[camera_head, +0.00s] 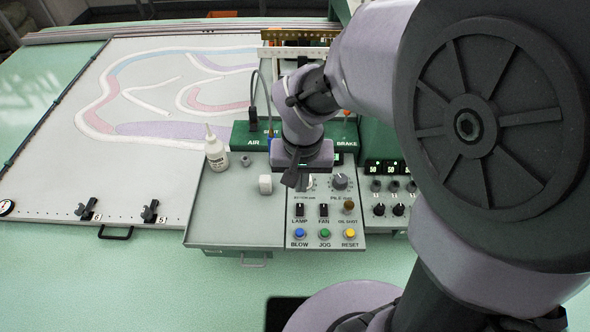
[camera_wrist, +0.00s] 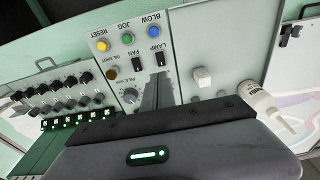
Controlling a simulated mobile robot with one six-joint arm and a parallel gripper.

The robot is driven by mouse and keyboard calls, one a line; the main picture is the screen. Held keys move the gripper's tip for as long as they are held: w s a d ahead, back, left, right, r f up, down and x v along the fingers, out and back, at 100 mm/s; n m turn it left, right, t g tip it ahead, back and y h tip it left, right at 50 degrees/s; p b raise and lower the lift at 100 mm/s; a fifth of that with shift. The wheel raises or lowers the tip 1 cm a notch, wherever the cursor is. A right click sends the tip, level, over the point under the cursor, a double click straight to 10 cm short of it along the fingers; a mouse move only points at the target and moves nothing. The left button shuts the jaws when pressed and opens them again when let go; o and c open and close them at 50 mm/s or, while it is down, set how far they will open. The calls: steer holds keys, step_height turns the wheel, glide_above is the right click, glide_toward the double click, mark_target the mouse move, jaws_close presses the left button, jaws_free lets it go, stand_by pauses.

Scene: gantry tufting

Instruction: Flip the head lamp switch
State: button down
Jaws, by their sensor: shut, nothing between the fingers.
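The LAMP switch (camera_head: 300,210) is a small black rocker on the grey control panel (camera_head: 314,244), left of the FAN switch (camera_head: 324,210) in the head view. In the wrist view the LAMP switch (camera_wrist: 161,58) is upside down, just beyond my fingertips. My gripper (camera_head: 294,184) is shut and empty, pointing down over the upper left of the panel. In the wrist view its dark fingers (camera_wrist: 158,80) end close to the LAMP switch; I cannot tell whether they touch. The gripper hides part of the panel's upper left knob.
Blue (camera_head: 299,232), green (camera_head: 325,232) and yellow (camera_head: 350,232) buttons line the panel's front. A PILE knob (camera_head: 339,182) is near the gripper. A white cube (camera_head: 265,184), a nut (camera_head: 245,160) and a white bottle (camera_head: 216,152) stand to the left. Green AIR and BRAKE boxes (camera_head: 254,138) are behind.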

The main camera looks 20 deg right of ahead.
mark_target(300, 204)
steer(key=shift+s+r, duration=0.25)
steer(key=shift+r, duration=0.8)
steer(key=w+f+b, duration=0.1)
steer(key=f+b, duration=0.1)
steer(key=f, duration=0.2)
steer(key=w+f+b, duration=0.1)
steer(key=f+b, duration=0.2)
steer(key=f, duration=0.2)
steer(key=w+d+f+b, duration=0.1)
steer(key=f+b, duration=0.1)
steer(key=f, duration=0.2)
steer(key=shift+f+b, duration=0.3)
steer(key=shift+b, duration=0.05)
